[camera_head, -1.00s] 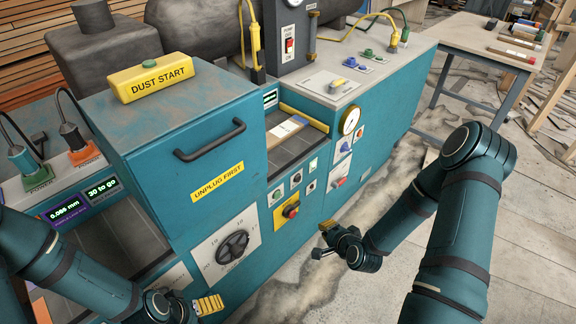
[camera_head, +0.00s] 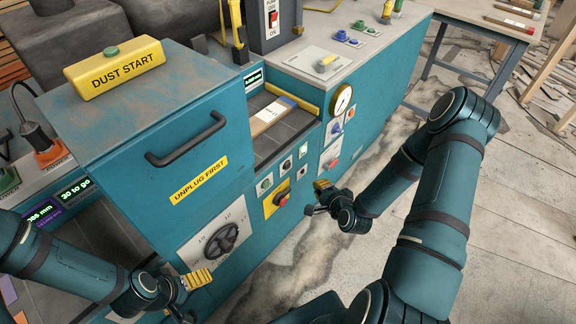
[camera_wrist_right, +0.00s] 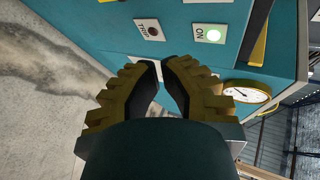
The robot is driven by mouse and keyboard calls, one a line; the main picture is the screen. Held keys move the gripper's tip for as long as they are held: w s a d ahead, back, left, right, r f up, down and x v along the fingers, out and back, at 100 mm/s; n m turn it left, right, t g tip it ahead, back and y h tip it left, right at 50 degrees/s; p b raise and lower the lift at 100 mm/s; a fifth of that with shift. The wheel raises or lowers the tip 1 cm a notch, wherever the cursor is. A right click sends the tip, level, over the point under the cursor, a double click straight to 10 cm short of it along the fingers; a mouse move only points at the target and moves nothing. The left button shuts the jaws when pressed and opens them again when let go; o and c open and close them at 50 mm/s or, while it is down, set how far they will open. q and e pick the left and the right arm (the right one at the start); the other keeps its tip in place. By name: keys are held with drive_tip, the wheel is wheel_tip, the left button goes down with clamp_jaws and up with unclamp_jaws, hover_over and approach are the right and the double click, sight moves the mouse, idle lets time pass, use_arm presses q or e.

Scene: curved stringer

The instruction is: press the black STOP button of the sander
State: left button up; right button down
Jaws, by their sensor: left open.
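The teal sander's front panel has a green button (camera_head: 264,184) and small dark buttons on pale plates (camera_head: 286,166); their labels are too small to read, so I cannot tell which is STOP. A red knob (camera_head: 282,198) sits on a yellow plate below them. My right gripper (camera_head: 321,185) is just right of these controls, its tips close together with a narrow gap in the right wrist view (camera_wrist_right: 160,62). My left gripper (camera_head: 199,279) is open and empty near the black dial.
A black dial (camera_head: 222,239) is on the sander's lower front. A handle (camera_head: 187,140) juts from the cover marked UNPLUG FIRST. A round gauge (camera_head: 341,100) and another red switch (camera_head: 332,163) are right of the buttons. Open floor (camera_head: 500,230) lies at right.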

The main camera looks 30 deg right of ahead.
drive_tip(key=w+a, duration=0.3)
drive_tip(key=w, duration=0.5)
drive_tip(key=shift+a, duration=0.2)
drive_tip(key=shift+w, duration=0.1)
idle(1.3)
drive_tip(key=shift+w+a+b, duration=0.15)
drive_tip(key=shift+w+b, duration=0.15)
drive_tip(key=shift+b, duration=0.05)
drive_tip(key=shift+w+a, duration=0.15)
drive_tip(key=shift+w, duration=0.25)
idle(0.7)
idle(0.3)
drive_tip(key=shift+s+d, duration=0.3)
drive_tip(key=shift+s, duration=0.5)
drive_tip(key=s, duration=0.1)
drive_tip(key=s+d, duration=0.1)
drive_tip(key=s, duration=0.1)
drive_tip(key=s+d, duration=0.1)
drive_tip(key=shift+s, duration=0.3)
